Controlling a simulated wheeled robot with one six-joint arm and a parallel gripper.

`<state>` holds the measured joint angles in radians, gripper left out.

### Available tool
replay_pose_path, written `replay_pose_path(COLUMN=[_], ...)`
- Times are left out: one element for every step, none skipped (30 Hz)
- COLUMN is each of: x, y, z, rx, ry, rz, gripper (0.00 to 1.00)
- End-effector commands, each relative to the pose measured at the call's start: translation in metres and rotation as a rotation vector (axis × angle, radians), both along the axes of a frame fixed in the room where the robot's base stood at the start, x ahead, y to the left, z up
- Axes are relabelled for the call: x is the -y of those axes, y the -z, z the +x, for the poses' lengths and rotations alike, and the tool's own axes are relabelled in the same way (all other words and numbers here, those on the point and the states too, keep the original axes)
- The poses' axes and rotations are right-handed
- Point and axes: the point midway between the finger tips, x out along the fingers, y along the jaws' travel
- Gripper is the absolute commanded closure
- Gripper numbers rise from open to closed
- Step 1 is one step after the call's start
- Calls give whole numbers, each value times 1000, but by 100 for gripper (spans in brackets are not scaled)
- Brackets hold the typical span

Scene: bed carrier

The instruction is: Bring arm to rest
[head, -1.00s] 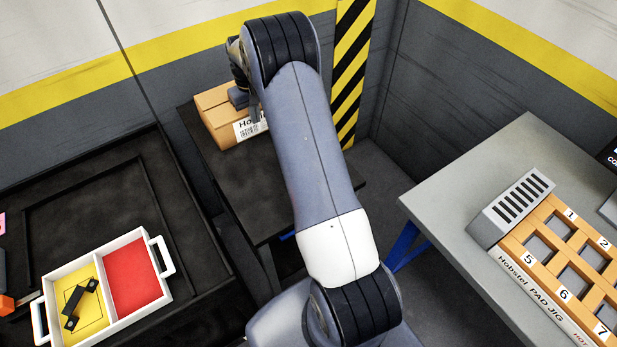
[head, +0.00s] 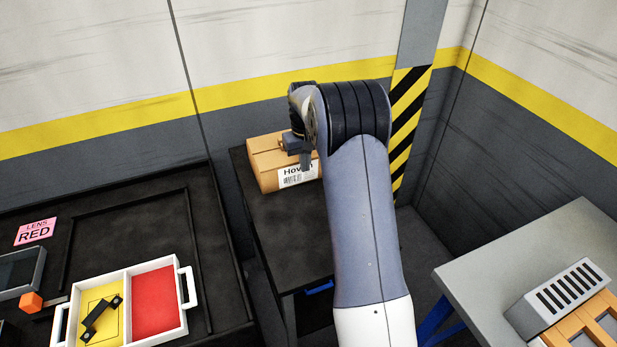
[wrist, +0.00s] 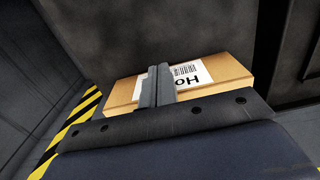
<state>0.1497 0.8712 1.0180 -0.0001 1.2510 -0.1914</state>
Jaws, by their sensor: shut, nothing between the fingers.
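My arm reaches up from the bottom of the head view and bends over at the top. My gripper (head: 305,162) hangs down in front of the labelled cardboard box (head: 268,160), hiding part of it. In the wrist view my gripper (wrist: 156,86) shows its two fingers together, with nothing between them. The cardboard box (wrist: 220,72) lies beyond the fingers in that view. Whether the fingertips touch the box cannot be told.
The box stands on a dark table (head: 285,235). At left, a black bench (head: 120,230) holds a white tray (head: 188,290) with yellow and red compartments; a black part (head: 101,318) lies in the yellow one. A grey table (head: 530,245) with a vented block (head: 558,300) stands at right.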

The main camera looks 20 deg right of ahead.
Motion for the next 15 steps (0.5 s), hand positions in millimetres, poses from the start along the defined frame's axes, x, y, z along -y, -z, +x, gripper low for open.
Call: replay_pose_path(x=[0, 0, 0, 0, 0, 0, 0, 0, 0, 0, 0, 0, 0, 0, 0], y=[-10, -16, -24, -30, -35, -41, -45, -48, -52, -54, -56, -58, -59, -60, -61], z=[1, 1, 1, 1, 0, 0, 0, 0, 0, 0, 0, 0, 0, 0, 0], rx=[4, 4, 3, 4, 3, 2, 1, 2, 0, -1, -1, 0, 0, 0, -1], ry=[0, 0, 0, 0, 0, 0, 0, 0, 0, 0, 0, 0, 0, 0, 0], rz=[-1, -1, -1, -1, -1, 0, 0, 0, 0, 0, 0, 0, 0, 0, 0], gripper=[100, 100, 100, 100, 100, 100, 100, 100, 100, 100, 100, 100, 100, 100, 100])
